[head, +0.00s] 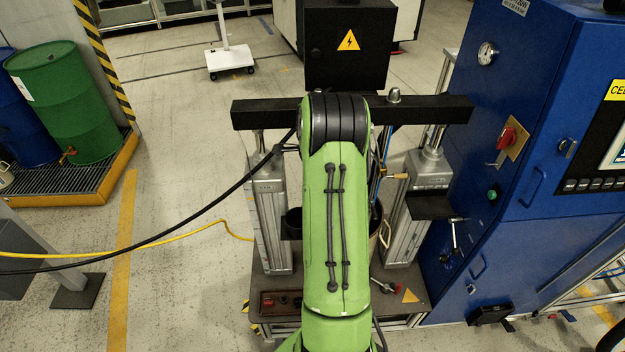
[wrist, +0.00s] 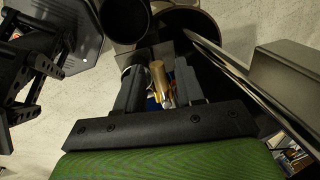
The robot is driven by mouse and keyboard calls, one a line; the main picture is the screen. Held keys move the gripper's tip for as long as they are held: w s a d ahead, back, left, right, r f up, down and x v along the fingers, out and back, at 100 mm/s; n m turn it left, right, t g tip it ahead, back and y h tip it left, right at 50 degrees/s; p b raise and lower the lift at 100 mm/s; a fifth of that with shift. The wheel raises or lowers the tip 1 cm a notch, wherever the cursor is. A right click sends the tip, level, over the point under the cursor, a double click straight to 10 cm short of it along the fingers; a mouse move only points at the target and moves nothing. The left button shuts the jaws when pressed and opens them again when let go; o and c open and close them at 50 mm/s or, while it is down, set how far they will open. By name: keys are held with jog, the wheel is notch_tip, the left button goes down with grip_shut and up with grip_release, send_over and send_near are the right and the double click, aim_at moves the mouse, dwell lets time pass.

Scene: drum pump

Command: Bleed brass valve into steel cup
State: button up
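My gripper (wrist: 158,70) shows in the wrist view with its two dark fingers apart. A brass-coloured cylindrical part (wrist: 158,82), which looks like the brass valve, shows between the fingers with a gap on the right side. I cannot tell whether the left finger touches it. In the head view my green arm hides the gripper. A small brass-coloured piece (head: 399,176) shows just right of my arm, beside the thin rods. I cannot surely make out the steel cup; a small metallic vessel (head: 5,176) is cut off at the left edge.
The pump has a black crossbeam (head: 260,113) and two grey side columns (head: 272,215) around my arm. A blue cabinet (head: 470,240) stands close on the right. A green drum (head: 70,100) stands on a yellow-edged grate at left. Open floor (head: 190,160) lies between.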

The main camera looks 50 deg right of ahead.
jog(key=p+v, duration=0.1)
jog(key=v, duration=1.4)
jog(key=shift+r, duration=0.35)
